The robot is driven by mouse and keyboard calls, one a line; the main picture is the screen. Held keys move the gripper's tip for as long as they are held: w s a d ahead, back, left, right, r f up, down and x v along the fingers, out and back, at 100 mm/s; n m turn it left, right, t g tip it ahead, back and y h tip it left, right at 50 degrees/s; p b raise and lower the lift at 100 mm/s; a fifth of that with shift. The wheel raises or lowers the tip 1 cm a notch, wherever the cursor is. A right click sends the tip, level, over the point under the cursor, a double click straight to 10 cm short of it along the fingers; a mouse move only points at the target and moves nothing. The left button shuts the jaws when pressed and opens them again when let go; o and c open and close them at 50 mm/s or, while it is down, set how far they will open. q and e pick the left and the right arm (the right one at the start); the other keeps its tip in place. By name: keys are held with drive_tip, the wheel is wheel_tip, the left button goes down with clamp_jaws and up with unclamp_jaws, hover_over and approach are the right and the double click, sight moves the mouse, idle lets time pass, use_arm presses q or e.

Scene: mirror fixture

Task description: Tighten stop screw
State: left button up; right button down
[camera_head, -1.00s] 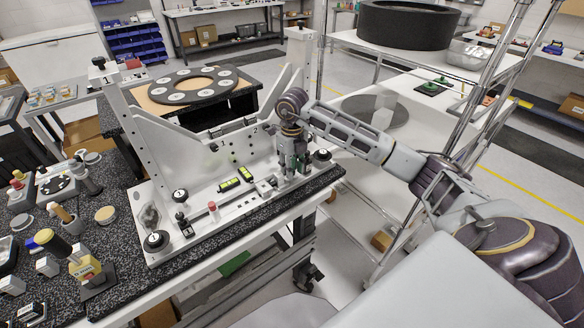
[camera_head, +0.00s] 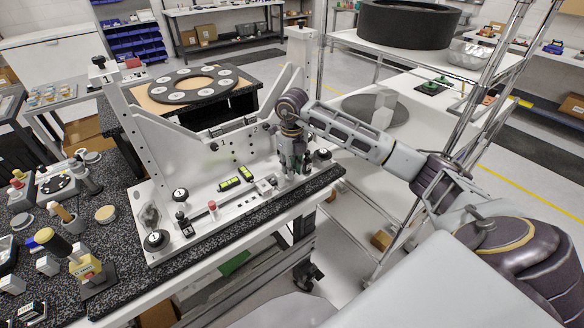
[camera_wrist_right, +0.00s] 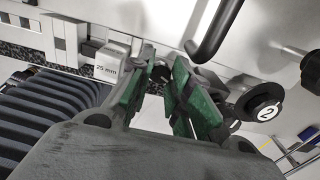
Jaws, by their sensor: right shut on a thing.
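The white mirror fixture (camera_head: 190,150) stands on the black speckled table. My right gripper (camera_head: 292,168) points down at the right end of its base plate. In the right wrist view the green-padded fingers (camera_wrist_right: 163,84) close in on a small dark knob (camera_wrist_right: 160,73), which looks like the stop screw head. The fingers hide part of it, and its thread cannot be seen. A pale block marked "25 mm" (camera_wrist_right: 104,64) sits just left of the fingertips. A black knob marked 2 (camera_wrist_right: 264,111) is to their right. My left gripper is not in view.
A chrome rack post (camera_head: 490,100) rises beside my right arm.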

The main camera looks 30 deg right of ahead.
drive_tip(key=shift+m, duration=1)
drive_tip(key=c, duration=1.6)
unclamp_jaws()
drive_tip(key=shift+o, duration=0.2)
drive_tip(key=shift+r, duration=0.1)
wheel_tip(320, 180, up, 12)
